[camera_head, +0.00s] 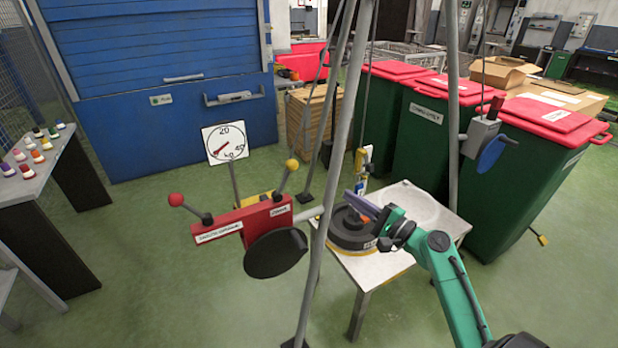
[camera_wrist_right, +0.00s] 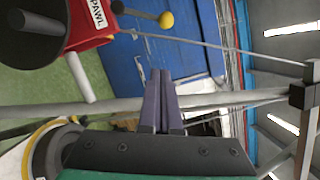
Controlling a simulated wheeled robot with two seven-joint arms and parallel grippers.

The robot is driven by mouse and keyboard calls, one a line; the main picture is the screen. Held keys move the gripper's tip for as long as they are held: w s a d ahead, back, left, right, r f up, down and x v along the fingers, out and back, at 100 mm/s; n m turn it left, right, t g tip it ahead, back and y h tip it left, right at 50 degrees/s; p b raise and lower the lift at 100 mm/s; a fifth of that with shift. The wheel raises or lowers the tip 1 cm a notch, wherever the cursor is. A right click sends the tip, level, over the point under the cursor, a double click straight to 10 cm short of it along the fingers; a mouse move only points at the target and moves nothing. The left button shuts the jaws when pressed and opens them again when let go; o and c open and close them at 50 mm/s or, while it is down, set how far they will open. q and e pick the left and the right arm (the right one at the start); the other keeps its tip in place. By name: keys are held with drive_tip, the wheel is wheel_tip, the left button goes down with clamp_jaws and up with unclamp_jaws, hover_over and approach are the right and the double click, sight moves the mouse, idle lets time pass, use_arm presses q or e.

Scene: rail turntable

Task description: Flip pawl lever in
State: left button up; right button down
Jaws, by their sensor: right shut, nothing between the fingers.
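The pawl lever (camera_head: 285,178) is a dark stick with a yellow ball on top, at the right end of a red box (camera_head: 243,222). It leans up and to the right. In the wrist view its yellow ball (camera_wrist_right: 166,19) is at the top, beside the PAWL label (camera_wrist_right: 97,13). My right gripper (camera_head: 350,196) is shut and empty. It is to the right of the lever in the head view, apart from it, with a grey tripod leg between them. In the wrist view the closed fingertips (camera_wrist_right: 160,72) are below the yellow ball. My left gripper is not in view.
A second lever with a red ball (camera_head: 176,200) is on the box's left end. A black disc (camera_head: 276,252) is on the box's front. Grey tripod legs (camera_head: 337,150) stand close by my right gripper. A dial (camera_head: 226,142) is behind. A white table (camera_head: 425,205) holds a round dark part (camera_head: 350,235).

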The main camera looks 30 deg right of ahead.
sight(285, 179)
drive_tip(key=shift+a+r, duration=0.1)
drive_tip(key=shift+r, duration=0.3)
drive_tip(key=a+p+x, duration=0.1)
drive_tip(key=p+x, duration=0.2)
drive_tip(key=x, duration=0.3)
drive_tip(key=a+r+p+x, duration=0.1)
drive_tip(key=p+x, duration=0.2)
drive_tip(key=x, duration=0.3)
drive_tip(key=shift+a, duration=0.45)
